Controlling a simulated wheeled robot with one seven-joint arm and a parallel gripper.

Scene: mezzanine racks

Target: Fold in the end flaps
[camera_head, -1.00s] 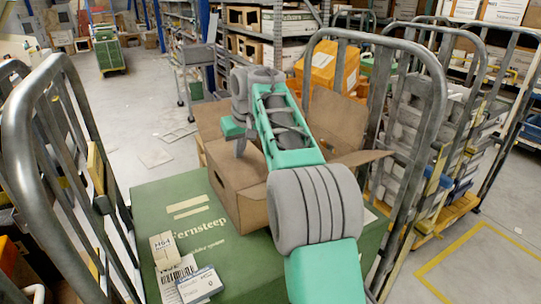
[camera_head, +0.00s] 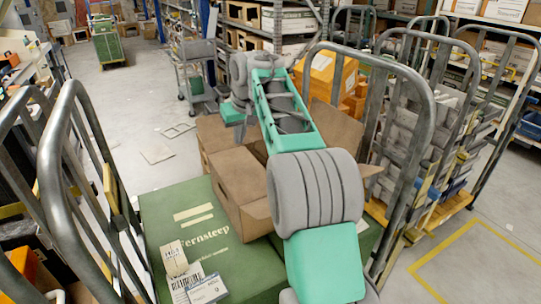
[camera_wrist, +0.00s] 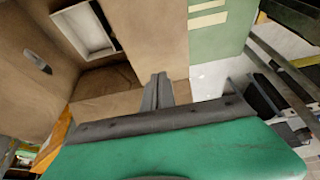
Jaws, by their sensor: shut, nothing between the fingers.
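An open brown cardboard box (camera_head: 236,192) stands on a large green carton (camera_head: 172,222). A back-right flap (camera_head: 338,132) stands up, and another flap (camera_head: 371,171) juts out at the right. Brown board (camera_head: 214,134) also shows at the far left. My arm hides much of the opening. My gripper (camera_head: 238,138) is shut and empty beside the box's far-left end. In the wrist view, my gripper (camera_wrist: 158,90) points at brown board (camera_wrist: 150,35), with a dark hand slot (camera_wrist: 38,62) at left; I cannot tell if the fingers touch.
The green carton sits between metal cage rails, left (camera_head: 62,190) and right (camera_head: 408,150). Labels (camera_head: 195,280) lie on its near part. An orange carton (camera_head: 325,75) and more loaded cages stand beyond at right. Open floor (camera_head: 130,110) lies at left.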

